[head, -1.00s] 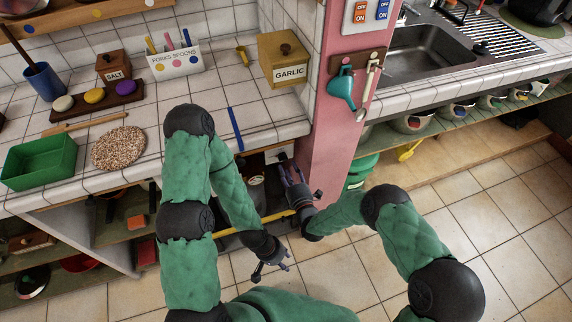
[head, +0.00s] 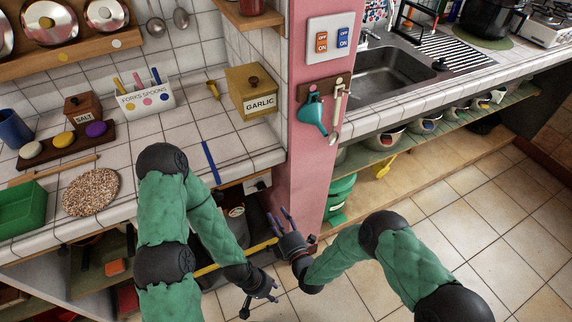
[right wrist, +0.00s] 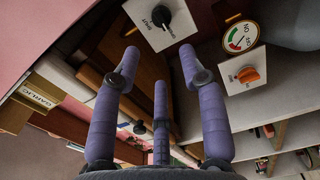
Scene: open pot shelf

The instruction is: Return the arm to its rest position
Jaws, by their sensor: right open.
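My right gripper (head: 279,222) is in front of the foot of the pink pillar (head: 298,120), near the shelf opening under the counter. In the right wrist view its purple-grey fingers (right wrist: 160,75) are spread with nothing between them. My left gripper (head: 258,298) is lower in the head view, low in front of the shelf and over the tiled floor. Its fingers look spread and empty. Both arms are bent, with green sleeves and black joints.
A black knob (right wrist: 160,16) and an orange knob (right wrist: 248,74) face the right wrist. The floor (head: 480,210) at right is clear.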

